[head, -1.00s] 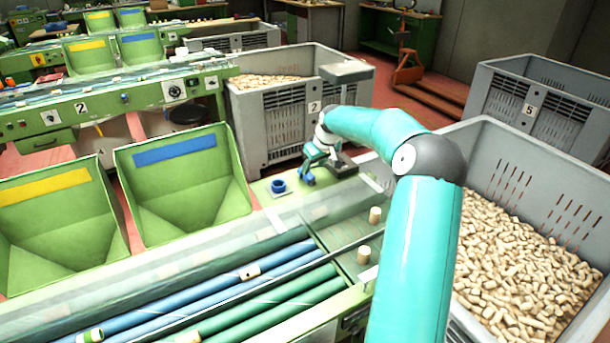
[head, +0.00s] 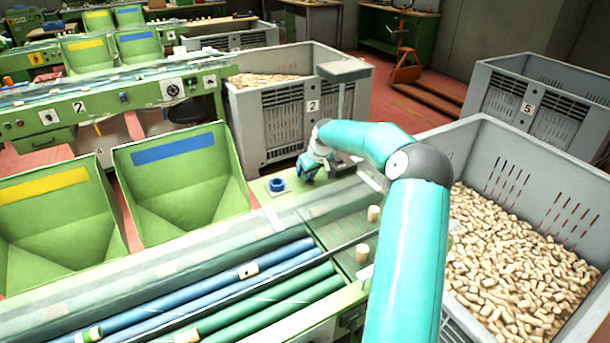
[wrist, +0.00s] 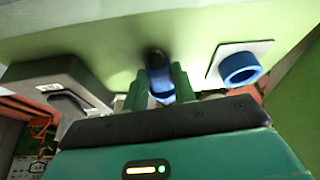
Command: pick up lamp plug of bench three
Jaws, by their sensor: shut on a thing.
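The lamp plug (wrist: 160,84) is a blue cylinder with a dark end, seen between the two green fingers of my gripper (wrist: 158,90) in the wrist view. My gripper is shut on it. A dark patch lies on the pale green bench top at the plug's far end; I cannot tell whether the plug touches the surface. In the head view my gripper (head: 307,172) is low over the bench end, and the plug is mostly hidden. A blue ring socket (wrist: 240,66) on a white plate is to the right of the plug in the wrist view, apart from it; in the head view the socket (head: 277,185) is left of my gripper.
A grey slotted box (wrist: 50,92) is left of the plug in the wrist view. A grey lamp (head: 344,71) on a post rises behind my gripper. Green bins (head: 185,185) stand left, a cork-filled grey crate (head: 590,180) right. Corks stand on the bench (head: 374,213).

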